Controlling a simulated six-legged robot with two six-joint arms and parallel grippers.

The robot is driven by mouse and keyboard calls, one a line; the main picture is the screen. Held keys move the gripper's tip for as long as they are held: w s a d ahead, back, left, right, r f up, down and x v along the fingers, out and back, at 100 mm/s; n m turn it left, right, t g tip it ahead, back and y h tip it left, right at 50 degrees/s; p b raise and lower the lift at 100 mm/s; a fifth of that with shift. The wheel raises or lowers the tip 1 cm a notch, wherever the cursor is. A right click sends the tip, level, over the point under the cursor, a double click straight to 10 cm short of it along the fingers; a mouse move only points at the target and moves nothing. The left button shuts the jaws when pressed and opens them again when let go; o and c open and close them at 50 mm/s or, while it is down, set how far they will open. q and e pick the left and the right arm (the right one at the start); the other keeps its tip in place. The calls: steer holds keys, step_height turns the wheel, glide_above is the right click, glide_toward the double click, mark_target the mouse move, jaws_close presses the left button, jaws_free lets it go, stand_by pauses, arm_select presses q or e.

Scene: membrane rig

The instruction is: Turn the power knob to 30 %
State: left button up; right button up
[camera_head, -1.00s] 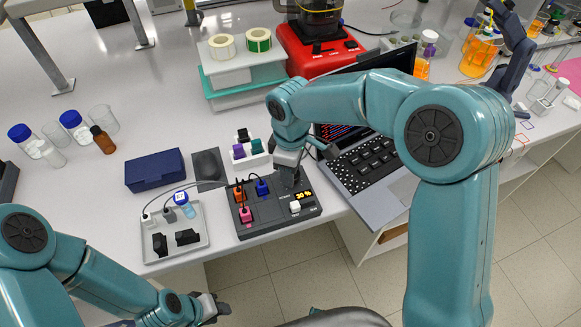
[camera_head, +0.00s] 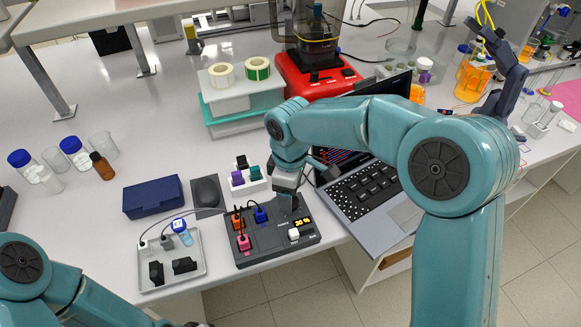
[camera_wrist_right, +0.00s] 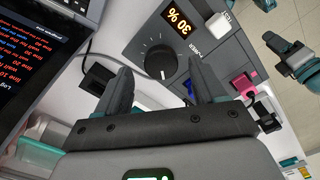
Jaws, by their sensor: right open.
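The power knob (camera_wrist_right: 158,60) is a dark round dial with a white pointer line on a grey power unit (camera_wrist_right: 150,32), seen in the right wrist view. The orange display (camera_wrist_right: 179,24) reads 30 %, upside down there. My right gripper (camera_wrist_right: 163,80) is open, its two fingers apart on either side of the knob in the picture; I see no contact. In the head view the unit (camera_head: 262,254) stands near the table's front edge, and my right gripper (camera_head: 285,199) is over it, hiding the knob. Only a dark sliver of my left gripper (camera_head: 194,324) shows at the bottom edge.
Orange, blue and pink plugs with cables sit in the unit. A grey tray (camera_head: 200,279) with plugs is to its left, a laptop (camera_head: 385,238) close on its right.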

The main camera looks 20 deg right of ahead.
step_height(320, 180, up, 15)
steer(key=shift+f, duration=0.15)
steer(key=shift+s, duration=0.2)
stand_by(1.4)
